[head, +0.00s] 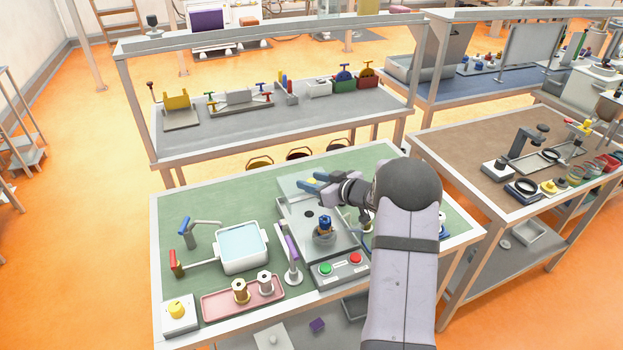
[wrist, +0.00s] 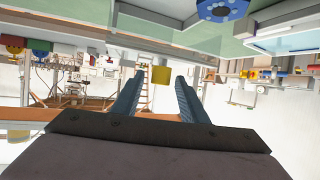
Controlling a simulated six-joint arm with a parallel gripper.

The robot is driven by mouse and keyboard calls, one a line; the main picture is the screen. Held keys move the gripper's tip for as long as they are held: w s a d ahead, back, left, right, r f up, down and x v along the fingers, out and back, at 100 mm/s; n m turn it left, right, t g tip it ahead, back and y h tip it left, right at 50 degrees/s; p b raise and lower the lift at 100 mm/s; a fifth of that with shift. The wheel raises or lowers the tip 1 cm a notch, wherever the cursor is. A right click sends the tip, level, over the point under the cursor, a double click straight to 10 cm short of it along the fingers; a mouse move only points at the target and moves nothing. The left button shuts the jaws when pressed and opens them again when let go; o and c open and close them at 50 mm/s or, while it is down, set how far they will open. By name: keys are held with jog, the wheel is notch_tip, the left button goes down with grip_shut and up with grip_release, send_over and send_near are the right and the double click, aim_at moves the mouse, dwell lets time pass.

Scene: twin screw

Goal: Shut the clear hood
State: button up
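The clear hood (head: 289,187) is a pale see-through panel at the back of the grey machine (head: 300,232). It appears raised, leaving the machine's top uncovered. A blue-topped part (head: 324,224) stands in the open on the machine; a blue flanged piece (wrist: 222,8) at the top of the wrist view appears to be the same part. My gripper (head: 312,184) is at the hood, overlapping its right side in the head view; I cannot tell whether they touch. In the wrist view its two blue fingers (wrist: 160,80) are apart with nothing held between them.
Green (head: 325,269) and red (head: 355,258) buttons are on the machine's front. To the left are a purple-handled lever (head: 291,253), a water basin (head: 242,248) and a pink tray (head: 243,298) with two spools. A shelf bench (head: 290,120) stands behind.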

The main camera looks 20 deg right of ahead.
jog(key=shift+w+a+f, duration=0.1)
jog(key=shift+w+f, duration=0.1)
jog(key=shift+w, duration=0.15)
grip_shut()
jog(key=s+p, duration=0.1)
jog(key=s, duration=1.2)
jog(key=shift+s, duration=0.4)
jog(key=shift+f, duration=0.1)
jog(key=shift+c, duration=0.4)
grip_release()
jog(key=shift+s, duration=0.1)
jog(key=shift+o, duration=0.4)
jog(key=shift+s, duration=0.1)
